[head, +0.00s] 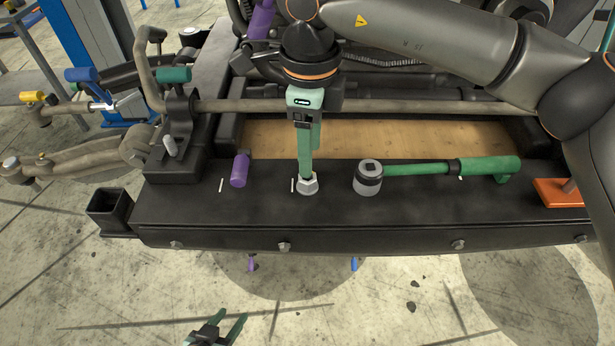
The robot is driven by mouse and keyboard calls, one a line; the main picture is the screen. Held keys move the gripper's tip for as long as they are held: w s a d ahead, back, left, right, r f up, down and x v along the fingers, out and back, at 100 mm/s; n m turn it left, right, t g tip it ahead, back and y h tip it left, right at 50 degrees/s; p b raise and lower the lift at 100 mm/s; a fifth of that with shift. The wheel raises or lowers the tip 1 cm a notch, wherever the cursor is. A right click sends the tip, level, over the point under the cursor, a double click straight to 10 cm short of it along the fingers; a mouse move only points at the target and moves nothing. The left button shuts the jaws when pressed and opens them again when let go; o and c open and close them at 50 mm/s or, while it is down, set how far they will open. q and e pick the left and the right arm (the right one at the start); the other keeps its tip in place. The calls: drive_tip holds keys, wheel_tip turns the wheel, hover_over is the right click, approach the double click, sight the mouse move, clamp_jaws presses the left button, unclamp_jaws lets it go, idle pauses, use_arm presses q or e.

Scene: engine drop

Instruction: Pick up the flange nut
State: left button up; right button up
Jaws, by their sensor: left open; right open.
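The flange nut (308,188) is a small silver hex nut with a wide round base. It sits on the black crossbeam, near the middle of the head view. My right gripper (307,179) points down right over the nut, its green fingers seen nearly edge-on. The fingertips are at the top of the nut; whether they touch it I cannot tell. The jaws are open. My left gripper (231,316) is open and empty at the bottom edge, in front of the beam and far from the nut.
Right of the nut lies a green-handled wrench (430,168) with a grey socket-like head (368,180). A purple cylinder (240,170) is to the left. An orange block (558,193) is at the far right. The black beam (350,212) is bare in front of the nut.

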sight(310, 190)
drive_tip(key=shift+d+f+p, duration=0.1)
drive_tip(key=shift+f+p, duration=0.35)
drive_tip(key=shift+f, duration=2.95)
clamp_jaws()
